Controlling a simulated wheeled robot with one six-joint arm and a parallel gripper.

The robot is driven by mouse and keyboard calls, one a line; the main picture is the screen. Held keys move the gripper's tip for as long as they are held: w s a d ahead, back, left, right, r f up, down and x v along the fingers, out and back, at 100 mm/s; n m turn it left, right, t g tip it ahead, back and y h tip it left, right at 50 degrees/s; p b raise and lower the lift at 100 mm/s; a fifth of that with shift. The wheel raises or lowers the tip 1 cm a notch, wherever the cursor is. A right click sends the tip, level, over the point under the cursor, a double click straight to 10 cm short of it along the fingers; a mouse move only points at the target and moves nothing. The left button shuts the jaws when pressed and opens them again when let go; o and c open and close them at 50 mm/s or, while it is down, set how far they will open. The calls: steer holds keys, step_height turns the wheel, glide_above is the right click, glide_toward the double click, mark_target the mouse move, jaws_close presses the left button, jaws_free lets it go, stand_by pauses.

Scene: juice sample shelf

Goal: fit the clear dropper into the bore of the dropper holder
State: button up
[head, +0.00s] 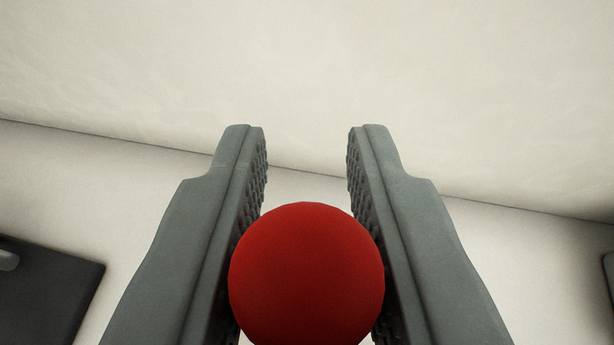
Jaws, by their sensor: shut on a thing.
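My gripper (307,150) points away from me, with its two grey fingers on either side of a smooth red round thing (306,275). The ridged pads touch its left and right sides, and the fingertips reach beyond it. The red thing could be the bulb of the dropper, but I see no clear tube, so I cannot tell. Whatever lies below or behind the red thing is hidden. The dropper holder and its bore do not show in this view.
A pale wall (310,70) meets a pale surface (140,165) along a slanting line. A dark flat thing (50,300) lies at the lower left, with a small grey piece at its left. The edge of another grey thing (609,270) shows at the right.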

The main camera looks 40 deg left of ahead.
steer(key=shift+f, duration=2.45)
stand_by(0.8)
steer(key=o, duration=0.8)
steer(key=shift+c, duration=0.2)
steer(key=v, duration=1.7)
steer(key=s+d+r+m+t+h, duration=0.1)
steer(key=s+d, duration=0.4)
steer(key=d, duration=0.5)
steer(key=s+d+r+m+t+h, duration=0.1)
steer(key=s+d+m+t+h, duration=0.3)
steer(key=d, duration=0.5)
steer(key=s+d+r+m+t+h, duration=0.1)
steer(key=s+d+m+t+h, duration=0.1)
steer(key=s+d, duration=0.5)
steer(key=d+m+h, duration=0.1)
steer(key=d+h, duration=0.1)
steer(key=d, duration=0.1)
steer(key=shift+s+d+m+t, duration=0.3)
